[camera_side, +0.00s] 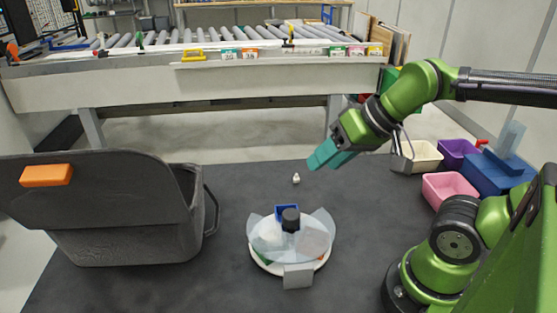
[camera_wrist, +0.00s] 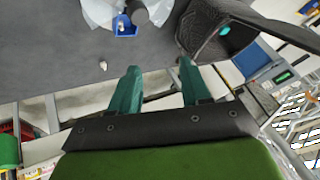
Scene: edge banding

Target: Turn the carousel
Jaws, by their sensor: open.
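The carousel (camera_side: 268,262) stands on the dark table at the centre of the side view. It is a round white base with translucent grey panels, a black knob (camera_side: 290,218) on top and a blue bin (camera_side: 280,209) at its back. In the wrist view part of the carousel (camera_wrist: 98,12) shows at the top edge, with the blue bin (camera_wrist: 124,27). My gripper (camera_side: 325,157) has teal fingers and hangs above and behind the carousel, to its right, clear of it. In the wrist view its fingers (camera_wrist: 160,85) are apart with nothing between them.
A small white object (camera_side: 296,179) lies on the table behind the carousel. A large dark bin (camera_side: 130,215) stands at left, with an orange block (camera_side: 46,175) on its near wall. Pink (camera_side: 450,188), purple (camera_side: 457,152) and cream (camera_side: 425,155) bins stand at right. A roller conveyor (camera_side: 200,45) runs behind.

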